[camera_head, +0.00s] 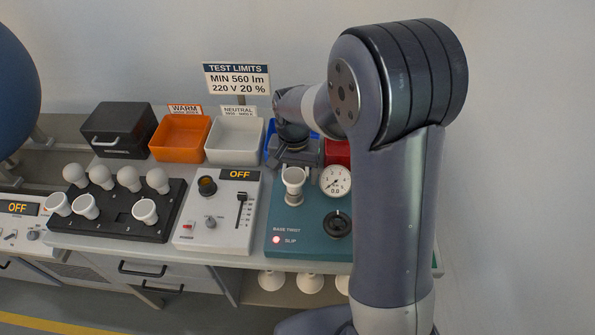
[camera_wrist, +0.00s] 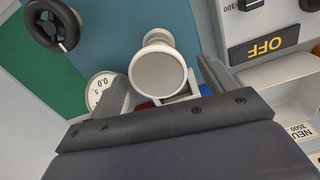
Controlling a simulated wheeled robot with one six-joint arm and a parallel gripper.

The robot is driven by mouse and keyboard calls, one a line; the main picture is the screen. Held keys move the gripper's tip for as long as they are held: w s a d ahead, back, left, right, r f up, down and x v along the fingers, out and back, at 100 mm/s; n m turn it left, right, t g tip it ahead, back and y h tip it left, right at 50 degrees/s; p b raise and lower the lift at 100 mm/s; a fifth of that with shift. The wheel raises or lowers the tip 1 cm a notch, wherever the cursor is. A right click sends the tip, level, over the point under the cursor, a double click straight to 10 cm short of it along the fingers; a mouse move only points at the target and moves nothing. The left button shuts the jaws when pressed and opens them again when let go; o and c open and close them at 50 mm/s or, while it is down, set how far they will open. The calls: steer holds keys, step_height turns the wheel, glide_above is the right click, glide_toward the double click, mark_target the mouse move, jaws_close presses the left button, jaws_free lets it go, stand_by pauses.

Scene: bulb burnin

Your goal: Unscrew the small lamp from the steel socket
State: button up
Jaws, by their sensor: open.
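A white reflector lamp with a round pale face (camera_head: 293,175) stands on the teal base-twist station (camera_head: 272,222). In the wrist view its grey face (camera_wrist: 158,74) points toward the camera, with its narrower white body behind. The steel socket cannot be made out clearly; the lamp's base is mostly hidden. My gripper (camera_head: 296,158) is open just behind and above the lamp in the head view. In the wrist view my gripper's fingers (camera_wrist: 165,68) lie on either side of the lamp face, with gaps visible and no clear contact.
The station carries a dial gauge (camera_head: 335,181), a black knob (camera_head: 338,224) and a lit SLIP light. To its left are a grey OFF panel (camera_head: 218,235) and a black rack (camera_head: 160,229) holding several bulbs. Orange (camera_head: 180,137) and white (camera_head: 234,140) bins stand behind.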

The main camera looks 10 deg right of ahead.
steer(key=shift+f, duration=0.65)
steer(key=shift+c, duration=0.5)
steer(key=c, duration=1)
steer(key=n, duration=0.6)
steer(key=shift+s+a, duration=0.1)
steer(key=n, duration=0.5)
steer(key=shift+s+r+n, duration=0.15)
steer(key=shift+n, duration=0.25)
steer(key=n, duration=0.4)
steer(key=shift+a+n, duration=0.2)
steer(key=shift+n, duration=0.5)
steer(key=n, duration=0.5)
steer(key=shift+n, duration=0.4)
